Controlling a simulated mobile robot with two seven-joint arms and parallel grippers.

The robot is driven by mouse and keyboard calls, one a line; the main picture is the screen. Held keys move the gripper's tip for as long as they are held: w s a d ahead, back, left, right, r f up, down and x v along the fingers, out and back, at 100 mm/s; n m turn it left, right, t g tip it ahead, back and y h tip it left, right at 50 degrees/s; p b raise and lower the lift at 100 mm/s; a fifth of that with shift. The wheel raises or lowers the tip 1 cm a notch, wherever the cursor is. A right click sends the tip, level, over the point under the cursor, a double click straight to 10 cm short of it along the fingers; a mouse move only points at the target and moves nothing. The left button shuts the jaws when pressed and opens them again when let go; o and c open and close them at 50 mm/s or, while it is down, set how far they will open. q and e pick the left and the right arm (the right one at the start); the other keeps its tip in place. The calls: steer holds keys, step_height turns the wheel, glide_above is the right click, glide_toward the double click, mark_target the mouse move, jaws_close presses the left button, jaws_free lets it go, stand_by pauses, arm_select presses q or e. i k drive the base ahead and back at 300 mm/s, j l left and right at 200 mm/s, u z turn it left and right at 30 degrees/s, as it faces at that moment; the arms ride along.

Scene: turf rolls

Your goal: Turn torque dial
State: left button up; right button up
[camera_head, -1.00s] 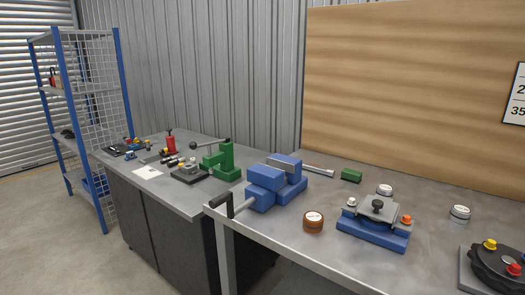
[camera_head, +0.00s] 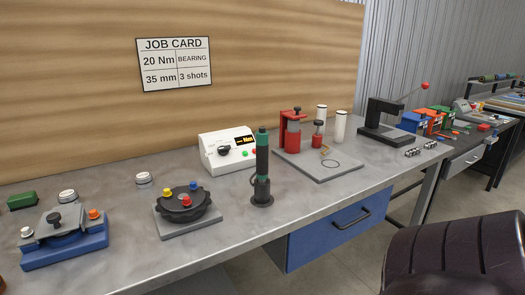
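A white box (camera_head: 226,149) with a dark display lettered in yellow stands at the back of the bench, below the board. A black dial (camera_head: 224,150) sits on its sloped front. Its setting is too small to read. A green and a red button are to the right of the dial. A job card (camera_head: 175,63) on the wooden board reads 20 Nm, bearing, 35 mm, 3 shots. Neither of my grippers is in view.
A green-and-black upright tool (camera_head: 262,165) stands right in front of the box. A black round fixture (camera_head: 183,206) is at the front left, a blue-based fixture (camera_head: 62,240) farther left. A red press (camera_head: 291,132) stands right. A dark ribbed chair back (camera_head: 455,250) fills the lower right.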

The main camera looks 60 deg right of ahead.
mark_target(223, 150)
steer(key=z, duration=1.55)
steer(key=u, duration=0.6)
steer(key=l+u, duration=0.35)
steer(key=u, duration=0.15)
steer(key=l+u, duration=0.3)
steer(key=u, duration=0.15)
steer(key=k+l+u, duration=0.25)
steer(key=l, duration=0.15)
steer(key=l+u, duration=0.3)
steer(key=k+l+u, duration=0.1)
steer(key=k+l, duration=0.15)
steer(key=l, duration=0.2)
steer(key=k+l, duration=0.25)
steer(key=l, duration=0.15)
steer(key=i+u, duration=0.05)
